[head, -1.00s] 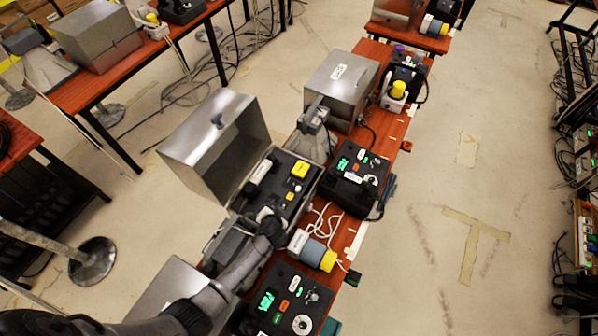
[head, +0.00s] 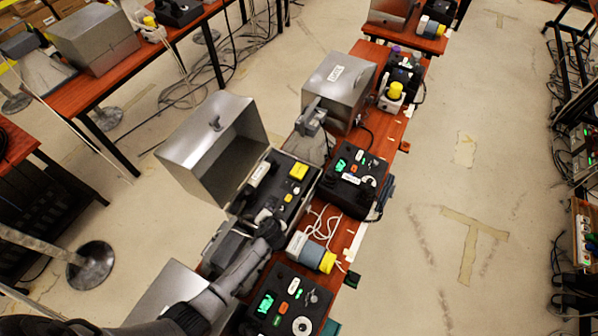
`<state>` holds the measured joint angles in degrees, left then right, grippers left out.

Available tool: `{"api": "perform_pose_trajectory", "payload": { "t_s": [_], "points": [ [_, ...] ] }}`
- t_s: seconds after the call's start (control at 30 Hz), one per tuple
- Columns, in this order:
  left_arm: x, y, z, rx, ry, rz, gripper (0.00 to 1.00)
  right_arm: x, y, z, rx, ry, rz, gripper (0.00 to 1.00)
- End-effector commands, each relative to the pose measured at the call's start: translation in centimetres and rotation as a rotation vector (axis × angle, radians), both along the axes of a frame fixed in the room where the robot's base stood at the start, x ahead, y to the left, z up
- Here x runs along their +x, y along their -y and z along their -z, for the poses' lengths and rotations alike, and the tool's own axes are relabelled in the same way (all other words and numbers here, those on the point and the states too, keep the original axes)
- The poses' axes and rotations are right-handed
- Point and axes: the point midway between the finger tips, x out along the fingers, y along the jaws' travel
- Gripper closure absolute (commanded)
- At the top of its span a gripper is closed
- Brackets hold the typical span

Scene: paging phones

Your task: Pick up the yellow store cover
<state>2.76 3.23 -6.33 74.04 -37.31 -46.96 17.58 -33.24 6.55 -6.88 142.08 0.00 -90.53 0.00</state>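A yellow block-like cover (head: 298,171) sits on the dark panel inside an open metal box (head: 214,150) at the centre of the head view. A smaller yellow piece (head: 288,197) is just below it on the same panel. I cannot tell for certain which is the store cover. My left gripper (head: 268,220) is over the near end of this panel, below and left of the yellow pieces and apart from them. Its fingers are small and dark against the panel, so their opening is unclear. My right gripper is not in view.
The box's raised lid stands left of the panel. A phone unit (head: 350,180) is right of it, and a grey cylinder with a yellow end (head: 314,252) lies below right with white cord. A closed metal box (head: 338,88) stands behind. Open floor lies right of the table.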

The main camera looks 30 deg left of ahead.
Motion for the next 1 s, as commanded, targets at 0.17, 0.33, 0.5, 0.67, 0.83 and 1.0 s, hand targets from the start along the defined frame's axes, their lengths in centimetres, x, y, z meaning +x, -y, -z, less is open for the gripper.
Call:
{"api": "perform_pose_trajectory", "payload": {
  "t_s": [0.17, 0.33, 0.5, 0.67, 0.83, 1.0],
  "points": [
    [0.0, 0.0, 0.0, 0.0, 0.0, 0.0, 0.69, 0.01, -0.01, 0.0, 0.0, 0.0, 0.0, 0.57],
    [0.0, 0.01, 0.01, 0.0, 0.0, 0.0, 0.53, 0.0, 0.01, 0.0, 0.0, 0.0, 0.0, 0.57],
    [0.0, 0.01, 0.01, 0.0, 0.0, 0.0, 0.37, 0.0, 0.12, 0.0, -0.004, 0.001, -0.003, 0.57],
    [0.0, 0.01, 0.01, 0.0, 0.0, 0.0, 0.21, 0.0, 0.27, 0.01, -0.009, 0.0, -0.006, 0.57],
    [0.0, 0.01, 0.01, 0.0, 0.0, 0.0, 0.08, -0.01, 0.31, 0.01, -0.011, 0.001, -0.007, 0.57],
    [0.04, 0.01, 0.0, 0.0, 0.001, 0.001, 0.08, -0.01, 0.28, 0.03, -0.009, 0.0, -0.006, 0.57]
  ]
}}
